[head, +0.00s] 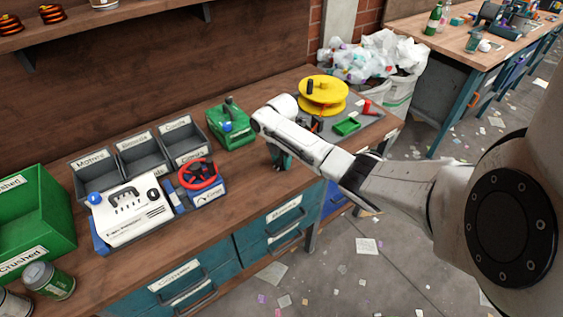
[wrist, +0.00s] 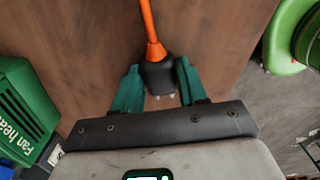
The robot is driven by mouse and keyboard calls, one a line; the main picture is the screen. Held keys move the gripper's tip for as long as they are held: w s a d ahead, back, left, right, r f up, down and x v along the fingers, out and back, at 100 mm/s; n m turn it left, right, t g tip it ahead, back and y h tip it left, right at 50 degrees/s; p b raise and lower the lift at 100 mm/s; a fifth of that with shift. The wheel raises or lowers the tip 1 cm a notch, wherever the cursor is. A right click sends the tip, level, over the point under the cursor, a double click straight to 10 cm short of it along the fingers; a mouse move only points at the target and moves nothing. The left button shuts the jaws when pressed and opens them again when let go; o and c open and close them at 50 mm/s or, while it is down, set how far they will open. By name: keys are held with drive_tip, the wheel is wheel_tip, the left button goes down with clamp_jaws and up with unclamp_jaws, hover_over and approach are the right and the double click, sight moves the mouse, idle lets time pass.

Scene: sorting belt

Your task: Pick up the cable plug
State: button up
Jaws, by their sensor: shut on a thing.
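The cable plug (wrist: 157,76) is black, with an orange cable (wrist: 149,22) running from it toward the top of the wrist view. Its metal prongs point back toward my wrist. My gripper (wrist: 158,68) has its two teal fingers closed on either side of the plug, over the wooden bench. In the head view my gripper (head: 281,160) points down near the bench's front edge, right of the green fan heater (head: 231,124). There the plug cannot be made out. I cannot tell whether the plug touches the bench.
The fan heater (wrist: 24,108) is close on the left in the wrist view. Grey labelled bins (head: 148,160), a white machine (head: 133,215) and a red wheel (head: 199,174) fill the left.

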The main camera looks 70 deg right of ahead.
sight(282, 159)
drive_tip(key=shift+r, duration=0.55)
wheel_tip(282, 159, up, 2)
drive_tip(key=shift+r, duration=0.2)
drive_tip(key=s+d+r+b, duration=0.1)
drive_tip(key=s+d+r, duration=0.4)
drive_tip(key=s+r, duration=0.4)
drive_tip(key=s, duration=0.4)
drive_tip(key=shift+d+r, duration=0.2)
drive_tip(key=shift+r, duration=0.05)
